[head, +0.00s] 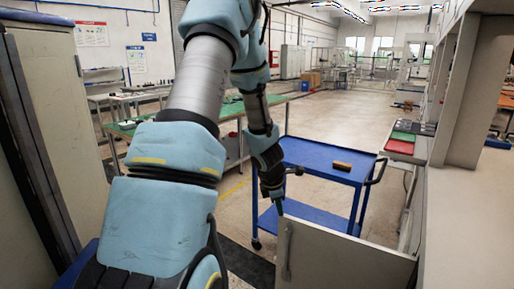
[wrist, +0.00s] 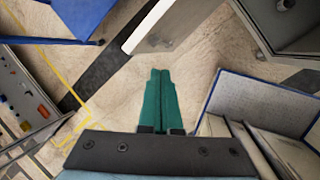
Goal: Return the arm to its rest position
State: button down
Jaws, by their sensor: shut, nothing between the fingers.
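My arm reaches forward from the lower left of the head view and bends down at the wrist. My gripper (head: 279,208) points down in front of the blue cart, close to the top edge of a pale panel or door (head: 340,255). In the wrist view my gripper (wrist: 160,75) shows two green fingers lying side by side, shut with nothing between them. Floor shows beyond the fingertips. I cannot tell whether the gripper touches the panel.
A blue cart (head: 310,151) with a brown block (head: 342,166) on top stands just beyond my gripper. A beige cabinet (head: 60,110) stands close at left, a pale counter (head: 470,215) at right. Green-topped benches (head: 230,108) stand behind my arm. Open floor (head: 340,110) lies farther back.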

jog(key=s+a+r+m+y, duration=0.1)
jog(key=s+a+r+m, duration=0.4)
jog(key=m, duration=0.5)
jog(key=s+a+r+m+g+y+b, duration=0.1)
jog(key=s+a+r+m, duration=0.5)
jog(key=s+a+m, duration=0.3)
jog(key=s+m, duration=0.1)
jog(key=s, duration=0.2)
jog(key=shift+s+a+m+g, duration=0.15)
jog(key=shift+a+m+g, duration=0.05)
jog(key=shift+m+g, duration=0.1)
jog(key=shift+r, duration=0.1)
